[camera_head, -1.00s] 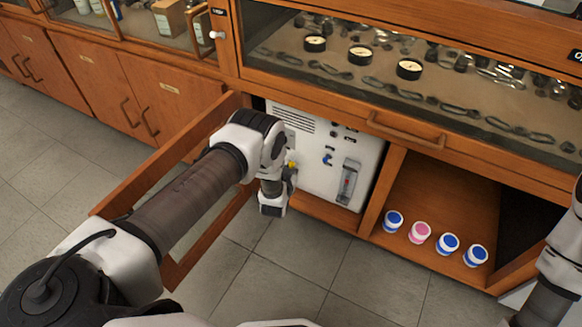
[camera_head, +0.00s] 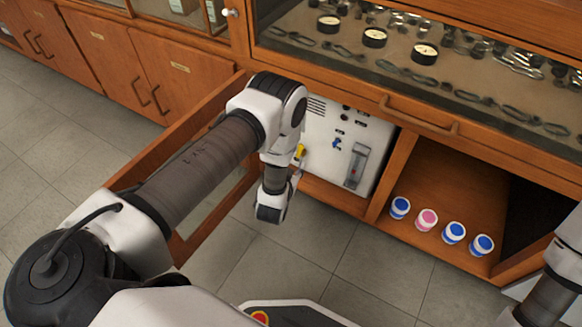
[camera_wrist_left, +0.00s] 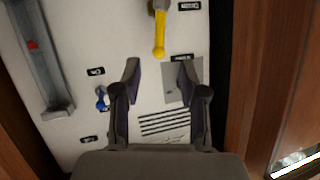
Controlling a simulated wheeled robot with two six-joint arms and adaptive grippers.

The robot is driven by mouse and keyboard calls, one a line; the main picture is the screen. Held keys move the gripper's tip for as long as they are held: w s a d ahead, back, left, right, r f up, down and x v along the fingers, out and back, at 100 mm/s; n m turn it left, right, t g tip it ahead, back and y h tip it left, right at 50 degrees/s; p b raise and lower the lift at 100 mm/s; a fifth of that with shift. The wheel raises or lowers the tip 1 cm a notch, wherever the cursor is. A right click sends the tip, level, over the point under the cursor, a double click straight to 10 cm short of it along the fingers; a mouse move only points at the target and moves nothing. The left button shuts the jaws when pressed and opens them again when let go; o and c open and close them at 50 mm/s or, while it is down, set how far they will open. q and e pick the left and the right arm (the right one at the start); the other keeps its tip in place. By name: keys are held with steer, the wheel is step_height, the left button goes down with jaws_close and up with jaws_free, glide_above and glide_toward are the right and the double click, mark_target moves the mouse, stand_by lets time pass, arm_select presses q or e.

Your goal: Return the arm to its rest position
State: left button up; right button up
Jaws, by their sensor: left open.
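My left arm (camera_head: 200,160) reaches in from the left and bends down in front of the white instrument panel (camera_head: 318,125). Its gripper is mostly hidden behind the wrist in the head view. In the left wrist view, my left gripper (camera_wrist_left: 158,78) is open and empty, with its two fingers apart before the panel. A yellow lever (camera_wrist_left: 160,35) shows beyond the fingertips, and nothing is between the fingers. A blue valve knob (camera_wrist_left: 101,98) is left of the fingers. My right arm (camera_head: 560,270) shows only at the right edge; its gripper is out of view.
An open wooden cabinet door (camera_head: 150,170) stands behind my left arm. The right compartment (camera_head: 440,185) holds several lidded jars, blue and pink. A glass-topped drawer (camera_head: 420,128) is above. The tiled floor (camera_head: 330,245) in front is clear.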

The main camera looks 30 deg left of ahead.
arm_select(q)
steer(key=shift+v, duration=1.05)
